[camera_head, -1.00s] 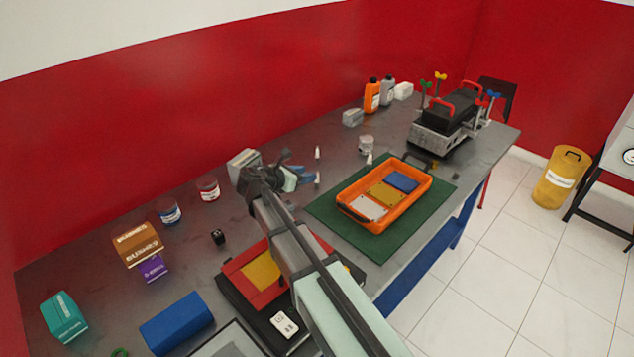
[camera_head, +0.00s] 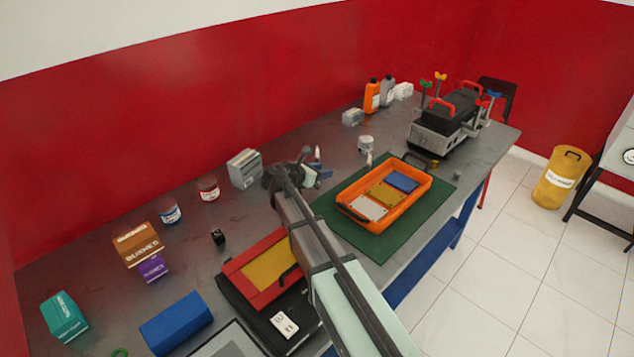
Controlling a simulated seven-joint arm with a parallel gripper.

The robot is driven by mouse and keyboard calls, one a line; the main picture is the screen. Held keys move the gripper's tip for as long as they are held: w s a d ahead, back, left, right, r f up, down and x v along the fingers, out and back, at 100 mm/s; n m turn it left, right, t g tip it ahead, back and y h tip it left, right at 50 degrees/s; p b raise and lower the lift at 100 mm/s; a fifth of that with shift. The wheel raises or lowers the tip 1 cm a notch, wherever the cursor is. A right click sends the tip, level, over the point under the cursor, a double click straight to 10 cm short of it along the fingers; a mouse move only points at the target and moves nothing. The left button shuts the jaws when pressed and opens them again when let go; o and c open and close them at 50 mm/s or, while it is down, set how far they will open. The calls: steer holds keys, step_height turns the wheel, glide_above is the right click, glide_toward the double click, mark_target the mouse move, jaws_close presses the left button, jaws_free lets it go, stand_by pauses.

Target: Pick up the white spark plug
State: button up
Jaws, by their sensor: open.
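A small upright white-tipped piece that looks like a spark plug (camera_head: 317,153) stands on the grey bench, just beyond my gripper. A second similar white piece (camera_head: 369,159) stands farther right, by the green mat. My gripper (camera_head: 315,163) is open and seen from behind, with its dark and blue finger parts close to the first piece. I cannot tell whether it is around or short of that piece. My wrist and arm cover part of the bench there.
An orange tray (camera_head: 349,211) with coloured plates lies on the green mat (camera_head: 378,251) to the right. A grey box (camera_head: 244,168) stands left of my gripper. A metal piston-like part (camera_head: 366,144) and the engine block (camera_head: 436,139) are farther right.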

steer(key=shift+c, duration=0.4)
jaws_close()
